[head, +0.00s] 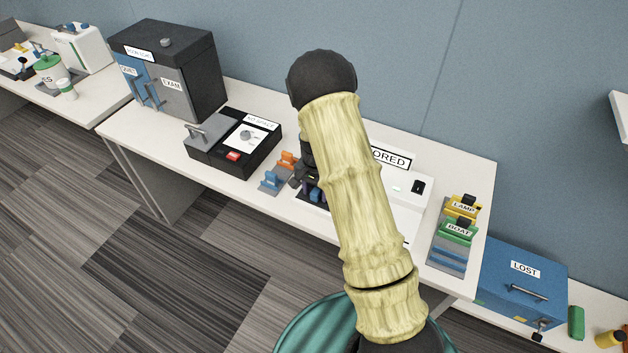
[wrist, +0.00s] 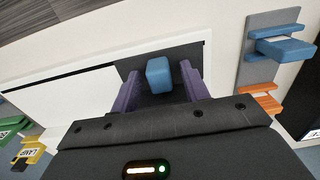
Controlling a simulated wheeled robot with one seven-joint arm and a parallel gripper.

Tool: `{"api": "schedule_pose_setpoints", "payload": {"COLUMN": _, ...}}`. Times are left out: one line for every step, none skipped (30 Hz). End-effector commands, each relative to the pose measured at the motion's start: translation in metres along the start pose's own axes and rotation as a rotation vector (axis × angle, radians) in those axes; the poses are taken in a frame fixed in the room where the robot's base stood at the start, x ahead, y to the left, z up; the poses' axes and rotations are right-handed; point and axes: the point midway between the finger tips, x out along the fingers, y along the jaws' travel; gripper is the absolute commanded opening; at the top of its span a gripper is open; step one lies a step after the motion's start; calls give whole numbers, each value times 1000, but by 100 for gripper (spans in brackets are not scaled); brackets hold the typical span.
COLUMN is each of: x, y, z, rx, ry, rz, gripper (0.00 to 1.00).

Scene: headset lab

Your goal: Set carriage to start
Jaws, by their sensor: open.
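A blue block (wrist: 158,75), which looks like the carriage's grip, stands on a dark grey plate (wrist: 128,68) at one end of a white unit (wrist: 60,85) with a long dark slot. In the wrist view my gripper (wrist: 161,85) is open, with its purple fingers on either side of the block. I cannot tell whether either finger touches it. In the head view my gripper (head: 311,193) is low at the left end of the white unit (head: 405,210), and my arm hides much of that unit. Its label (head: 391,157) is partly covered and reads "...ORED".
A grey stand with blue and orange holders (head: 279,172) is close left of my gripper. A rack with LAMP (head: 462,208) and BOAT (head: 458,231) pieces is at the right, beside a blue LOST box (head: 522,280).

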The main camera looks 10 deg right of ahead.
Motion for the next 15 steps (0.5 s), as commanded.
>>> {"api": "schedule_pose_setpoints", "payload": {"x": -3, "y": 0, "z": 0, "rx": 0, "ry": 2, "rz": -1, "gripper": 45}}
{"api": "schedule_pose_setpoints", "payload": {"x": -5, "y": 0, "z": 0, "rx": 0, "ry": 2, "rz": -1, "gripper": 45}}
{"api": "schedule_pose_setpoints", "payload": {"x": -9, "y": -1, "z": -1, "rx": 0, "ry": 3, "rz": -2, "gripper": 45}}
{"api": "schedule_pose_setpoints", "payload": {"x": -13, "y": -1, "z": -1, "rx": 0, "ry": 3, "rz": -2, "gripper": 45}}
{"api": "schedule_pose_setpoints", "payload": {"x": -17, "y": -1, "z": -1, "rx": 0, "ry": 3, "rz": -3, "gripper": 45}}
{"api": "schedule_pose_setpoints", "payload": {"x": -23, "y": -1, "z": 0, "rx": 0, "ry": 3, "rz": -3, "gripper": 45}}
{"api": "schedule_pose_setpoints", "payload": {"x": -29, "y": -1, "z": 0, "rx": 0, "ry": 3, "rz": -4, "gripper": 45}}
{"api": "schedule_pose_setpoints", "payload": {"x": -34, "y": -1, "z": 0, "rx": -1, "ry": 3, "rz": -4, "gripper": 45}}
{"api": "schedule_pose_setpoints", "payload": {"x": -42, "y": -2, "z": -1, "rx": -1, "ry": 4, "rz": -4, "gripper": 45}}
{"api": "schedule_pose_setpoints", "payload": {"x": -48, "y": -1, "z": -1, "rx": -1, "ry": 4, "rz": -4, "gripper": 45}}
{"api": "schedule_pose_setpoints", "payload": {"x": -54, "y": -1, "z": -1, "rx": -1, "ry": 4, "rz": -4, "gripper": 45}}
{"api": "schedule_pose_setpoints", "payload": {"x": -62, "y": -1, "z": -1, "rx": 0, "ry": 4, "rz": -4, "gripper": 45}}
{"api": "schedule_pose_setpoints", "payload": {"x": -68, "y": -1, "z": -1, "rx": 0, "ry": 4, "rz": -4, "gripper": 45}}
{"api": "schedule_pose_setpoints", "payload": {"x": -75, "y": -1, "z": -1, "rx": 1, "ry": 3, "rz": -4, "gripper": 45}}
{"api": "schedule_pose_setpoints", "payload": {"x": -82, "y": -1, "z": -1, "rx": 1, "ry": 4, "rz": -4, "gripper": 45}}
